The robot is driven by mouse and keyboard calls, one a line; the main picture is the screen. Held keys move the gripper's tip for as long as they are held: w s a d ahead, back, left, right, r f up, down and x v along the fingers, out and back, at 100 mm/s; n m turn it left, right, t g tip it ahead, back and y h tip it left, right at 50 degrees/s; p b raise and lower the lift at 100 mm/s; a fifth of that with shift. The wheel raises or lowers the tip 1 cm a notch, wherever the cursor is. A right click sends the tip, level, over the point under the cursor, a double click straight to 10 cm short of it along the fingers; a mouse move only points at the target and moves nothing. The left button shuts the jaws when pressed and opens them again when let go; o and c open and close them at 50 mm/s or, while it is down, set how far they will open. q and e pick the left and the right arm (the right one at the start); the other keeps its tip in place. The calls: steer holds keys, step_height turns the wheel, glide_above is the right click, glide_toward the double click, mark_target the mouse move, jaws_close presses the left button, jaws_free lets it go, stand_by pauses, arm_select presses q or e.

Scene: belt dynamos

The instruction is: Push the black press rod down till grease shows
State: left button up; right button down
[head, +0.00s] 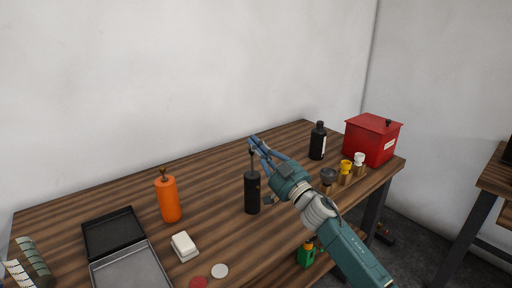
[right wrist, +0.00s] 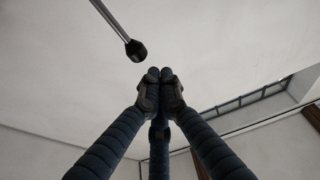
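A black cylinder (head: 252,192) stands upright near the middle of the table. A thin rod with a dark knob (head: 251,153) rises from its top. In the right wrist view a thin metal rod with a black knob (right wrist: 136,50) comes in from the upper left. My right gripper (head: 253,141) is beside and around the height of the rod's top. In the right wrist view its blue fingers (right wrist: 160,75) are drawn together at the tips with nothing between them. The knob appears just apart from the fingertips. No grease is visible. My left gripper is not in view.
An orange cylinder (head: 169,200), a white block (head: 184,246) and an open black tray (head: 112,233) are to the left. A black bottle (head: 317,143), small capped jars (head: 346,172) and a red box (head: 371,142) are to the right. Bare table lies behind the black cylinder.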

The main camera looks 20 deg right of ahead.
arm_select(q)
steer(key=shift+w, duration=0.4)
arm_select(e)
steer(key=shift+f, duration=0.5)
arm_select(q)
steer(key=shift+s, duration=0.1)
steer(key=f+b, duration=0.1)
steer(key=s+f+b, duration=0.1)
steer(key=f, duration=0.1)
steer(key=shift+b, duration=0.4)
arm_select(e)
step_height(320, 180, down, 5)
steer(key=shift+f, duration=0.2)
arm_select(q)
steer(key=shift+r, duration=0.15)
arm_select(e)
steer(key=shift+s, duration=0.1)
